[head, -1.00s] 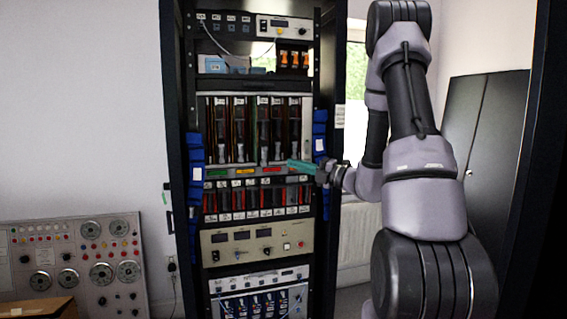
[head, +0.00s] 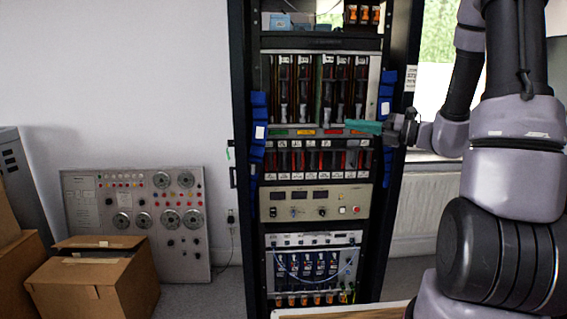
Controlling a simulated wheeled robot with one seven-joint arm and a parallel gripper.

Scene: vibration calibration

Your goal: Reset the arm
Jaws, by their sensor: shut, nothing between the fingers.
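My arm stands at the right of the head view, bent upward. My gripper (head: 362,126) reaches left from it, in front of the equipment rack (head: 240,160). Its teal fingers are together with nothing between them. They appear near the row of coloured labels (head: 305,132), below the tall slotted modules (head: 318,88). I cannot tell whether the fingertips touch the rack.
A beige panel with knobs (head: 315,203) sits lower in the rack. A grey dial panel (head: 140,205) leans on the wall at left. An open cardboard box (head: 95,285) stands before it. A radiator (head: 425,212) and window are behind my arm. A wooden edge (head: 345,312) shows at bottom.

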